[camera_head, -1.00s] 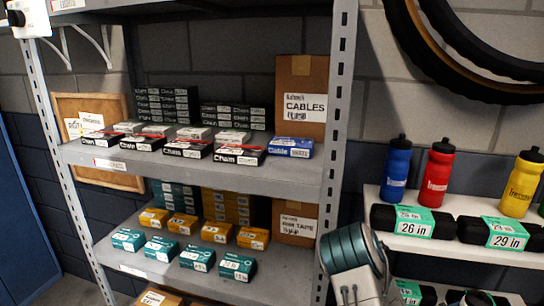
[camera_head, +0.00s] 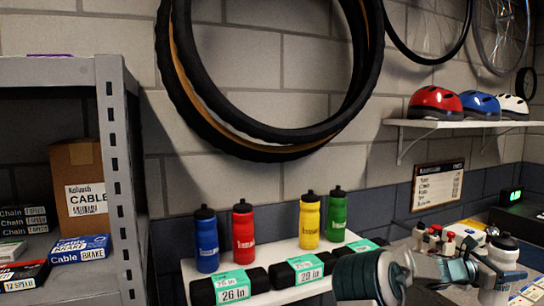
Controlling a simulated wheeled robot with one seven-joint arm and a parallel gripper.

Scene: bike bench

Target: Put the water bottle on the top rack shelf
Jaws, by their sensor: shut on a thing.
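A white water bottle with a dark cap (camera_head: 504,252) is at the lower right, at the end of my gripper (camera_head: 484,268). My gripper is shut on it, though my own arm and gripper hide part of the contact. The grey metal rack (camera_head: 120,190) stands at the left; its top shelf (camera_head: 50,72) is cut by the left edge. Its upper surface is seen nearly edge-on, with a bit of a purple item on it. A blue bottle (camera_head: 206,240), a red bottle (camera_head: 243,235), a yellow bottle (camera_head: 309,222) and a green bottle (camera_head: 337,216) stand on a white wall shelf (camera_head: 285,247).
Below the rack's top board are a cables box (camera_head: 78,190) and chain boxes (camera_head: 25,217). Dark tubes with green labels (camera_head: 233,286) lie before the bottles. Tyres (camera_head: 270,140) hang on the wall. Helmets (camera_head: 436,103) sit on a right shelf. Small items crowd the bench at right.

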